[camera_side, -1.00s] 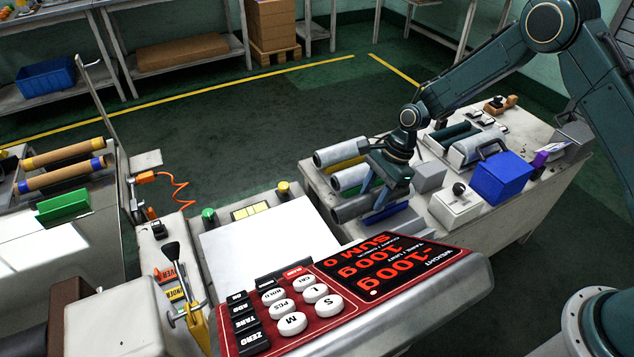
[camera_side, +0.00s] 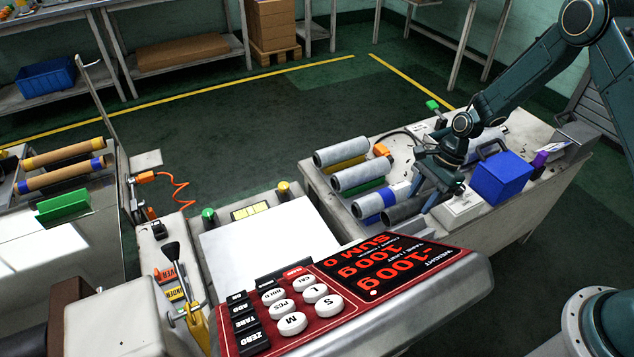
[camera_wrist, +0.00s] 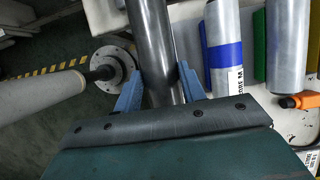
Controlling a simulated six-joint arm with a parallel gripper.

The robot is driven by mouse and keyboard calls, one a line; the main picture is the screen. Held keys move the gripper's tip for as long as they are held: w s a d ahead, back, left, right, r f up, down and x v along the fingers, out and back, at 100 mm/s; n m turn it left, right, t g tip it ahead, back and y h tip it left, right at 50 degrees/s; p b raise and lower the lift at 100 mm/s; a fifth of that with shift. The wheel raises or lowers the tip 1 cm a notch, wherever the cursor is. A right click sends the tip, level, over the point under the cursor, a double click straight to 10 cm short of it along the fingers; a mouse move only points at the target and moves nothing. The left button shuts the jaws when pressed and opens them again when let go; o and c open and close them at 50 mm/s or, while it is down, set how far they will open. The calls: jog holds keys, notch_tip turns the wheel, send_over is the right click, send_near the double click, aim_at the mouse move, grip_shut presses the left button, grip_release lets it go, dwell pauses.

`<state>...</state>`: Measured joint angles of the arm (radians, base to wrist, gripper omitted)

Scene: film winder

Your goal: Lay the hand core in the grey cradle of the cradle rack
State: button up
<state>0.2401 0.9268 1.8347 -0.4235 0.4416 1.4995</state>
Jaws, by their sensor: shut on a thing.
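The hand core, a dark grey tube (camera_side: 403,209), lies at the front end of the cradle rack, beside the blue-banded silver roll (camera_side: 378,201). In the wrist view the dark tube (camera_wrist: 152,45) runs between the two blue fingers of my gripper (camera_wrist: 157,85), which is shut on it. My gripper (camera_side: 438,180) is low over the bench in the side view. The grey cradle is not clearly visible; the core and gripper cover that spot. I cannot tell whether the core touches it.
Silver rolls lie in the green (camera_side: 365,189) and yellow (camera_side: 345,165) cradles. In the wrist view the banded roll (camera_wrist: 222,30) is close right of the core; a large grey roll (camera_wrist: 40,100) is left. A blue box (camera_side: 500,177) stands right.

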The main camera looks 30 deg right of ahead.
jog(key=shift+f, duration=5)
jog(key=o, duration=1.2)
jog(key=shift+d+r, duration=0.1)
jog(key=shift+r, duration=0.05)
jog(key=v, duration=1.3)
jog(key=shift+d+r, duration=0.1)
jog(key=shift+r, duration=0.05)
jog(key=shift+r, duration=0.15)
